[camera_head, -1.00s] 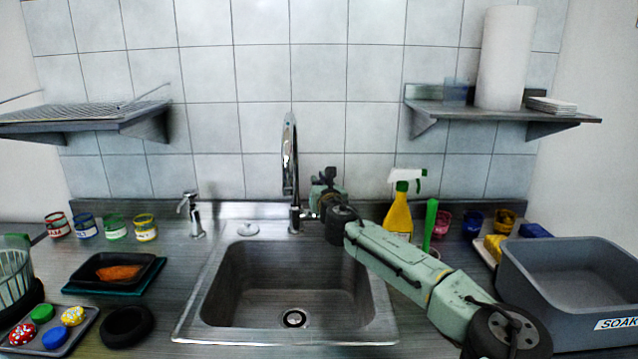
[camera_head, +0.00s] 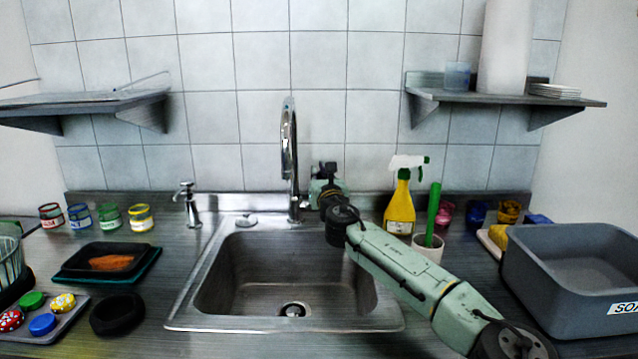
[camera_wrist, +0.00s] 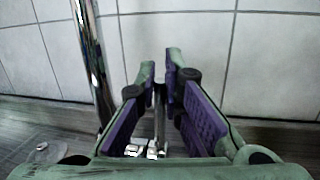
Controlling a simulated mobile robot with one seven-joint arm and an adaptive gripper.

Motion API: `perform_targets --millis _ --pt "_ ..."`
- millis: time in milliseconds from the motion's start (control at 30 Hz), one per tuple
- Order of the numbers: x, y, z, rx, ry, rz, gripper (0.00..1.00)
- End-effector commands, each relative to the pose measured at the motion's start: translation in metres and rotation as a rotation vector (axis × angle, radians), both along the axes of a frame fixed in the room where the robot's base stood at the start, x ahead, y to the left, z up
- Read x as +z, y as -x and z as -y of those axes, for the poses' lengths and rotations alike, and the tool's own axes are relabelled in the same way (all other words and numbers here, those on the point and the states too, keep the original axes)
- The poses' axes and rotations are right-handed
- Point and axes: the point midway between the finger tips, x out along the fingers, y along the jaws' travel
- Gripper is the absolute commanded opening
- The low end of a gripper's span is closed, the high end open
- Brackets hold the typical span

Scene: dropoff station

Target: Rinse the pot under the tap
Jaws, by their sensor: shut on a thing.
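A tall chrome tap (camera_head: 290,150) stands behind the sink (camera_head: 185,300); it also shows at the left of the wrist view (camera_wrist: 92,65). My gripper (camera_head: 312,195) is beside the tap's base, on its right. In the wrist view my gripper (camera_wrist: 159,75) has its purple-padded fingers closed around a slim chrome lever (camera_wrist: 158,118), part of the tap. The finger contact is small and partly hidden. The sink basin is empty, with a drain (camera_head: 292,310) at its bottom. I see no pot in these views, and no water stream shows.
A yellow spray bottle (camera_head: 399,212) and a white cup (camera_head: 428,247) with a green-handled tool stand close to my arm. A grey soak tub (camera_head: 560,300) is at right. A black tray (camera_head: 75,262) and a soap dispenser (camera_head: 188,205) are at left.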

Motion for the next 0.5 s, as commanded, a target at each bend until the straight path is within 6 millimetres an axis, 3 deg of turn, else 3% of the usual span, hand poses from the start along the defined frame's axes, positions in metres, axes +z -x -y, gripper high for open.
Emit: perform_targets --millis 300,333,500 --pt "-0.0002 0.0007 -0.0004 0.001 -0.001 0.004 0.0" --pt "-0.0002 0.0007 -0.0004 0.001 -0.001 0.004 0.09" --pt "-0.0002 0.0007 -0.0003 0.001 0.0 0.003 0.2"
